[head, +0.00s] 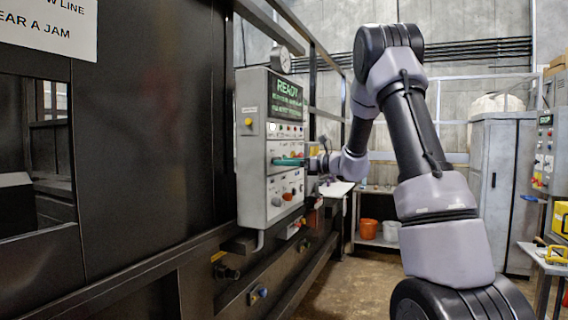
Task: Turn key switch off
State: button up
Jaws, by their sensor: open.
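The grey control panel (250,150) stands on the side of the dark machine, with a green "READY" screen (287,95) at its top. Small buttons, lights and knobs line its front face, among them a red knob (287,197). I cannot tell which one is the key switch; it is small or hidden by my gripper. The fingers are open, and I see nothing held. Whether they touch a control cannot be told.
A round gauge (280,59) sits on top of the panel, and a yellow button (248,121) is on its near side. The dark machine wall (150,130) fills the left. Orange (368,229) and white buckets stand behind. A grey cabinet (500,190) is at right. Floor shows between.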

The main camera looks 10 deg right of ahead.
jog(key=shift+w+a, duration=0.3)
jog(key=shift+a, duration=0.1)
jog(key=shift+c, duration=0.4)
grip_shut()
jog(key=shift+n, duration=0.3)
jog(key=n, duration=1.1)
jog(key=shift+f+n, duration=0.1)
jog(key=shift+n, duration=0.2)
